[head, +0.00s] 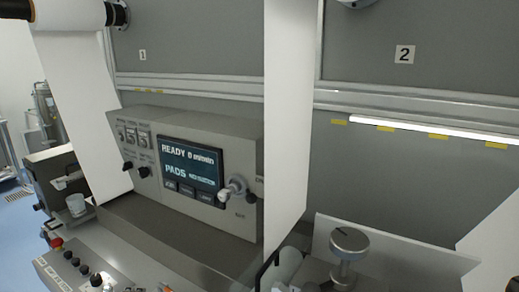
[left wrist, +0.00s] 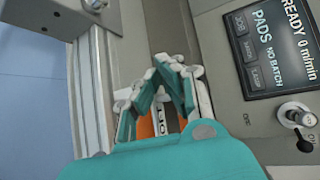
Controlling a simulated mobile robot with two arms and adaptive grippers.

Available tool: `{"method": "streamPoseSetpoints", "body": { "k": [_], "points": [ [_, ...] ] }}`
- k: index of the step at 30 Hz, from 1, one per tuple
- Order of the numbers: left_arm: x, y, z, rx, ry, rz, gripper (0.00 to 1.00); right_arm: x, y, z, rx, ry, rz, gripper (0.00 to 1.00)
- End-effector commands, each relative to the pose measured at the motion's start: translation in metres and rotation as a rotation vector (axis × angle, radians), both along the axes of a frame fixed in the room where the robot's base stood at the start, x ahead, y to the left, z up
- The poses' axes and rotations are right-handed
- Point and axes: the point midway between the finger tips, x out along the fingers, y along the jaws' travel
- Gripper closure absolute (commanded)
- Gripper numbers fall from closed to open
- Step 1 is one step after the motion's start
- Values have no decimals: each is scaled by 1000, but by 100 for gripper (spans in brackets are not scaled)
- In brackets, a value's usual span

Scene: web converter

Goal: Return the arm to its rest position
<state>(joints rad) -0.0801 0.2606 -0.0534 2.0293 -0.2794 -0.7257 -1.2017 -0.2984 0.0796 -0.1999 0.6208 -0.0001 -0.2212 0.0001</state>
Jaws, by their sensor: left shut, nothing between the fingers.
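My left gripper (left wrist: 172,68) shows in the left wrist view. Its teal-padded fingers come together at the tips, shut with nothing between them. They point along the grey machine front, to the left of the control panel. Behind the fingers I see orange patches and a white label (left wrist: 163,122), partly hidden. I cannot make out my left gripper in the head view. My right gripper is in neither view.
The control panel screen (head: 190,172) reads "READY 0 m/min" and "PADS". A knob switch (head: 235,188) sits beside it. White web sheets (head: 290,110) hang in front of the machine. A round silver knob (head: 349,240) stands at the lower right.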

Motion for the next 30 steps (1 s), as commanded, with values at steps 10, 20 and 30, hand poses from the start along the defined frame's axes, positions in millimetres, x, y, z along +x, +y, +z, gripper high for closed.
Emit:
{"method": "streamPoseSetpoints", "body": {
  "k": [10,20,30],
  "points": [
    [-162,-57,-100,-842,402,454,100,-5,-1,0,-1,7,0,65],
    [-260,-89,-119,-1153,596,820,100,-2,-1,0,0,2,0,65],
    [-281,-100,-167,-1218,667,971,100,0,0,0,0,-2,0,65]
  ]
}}
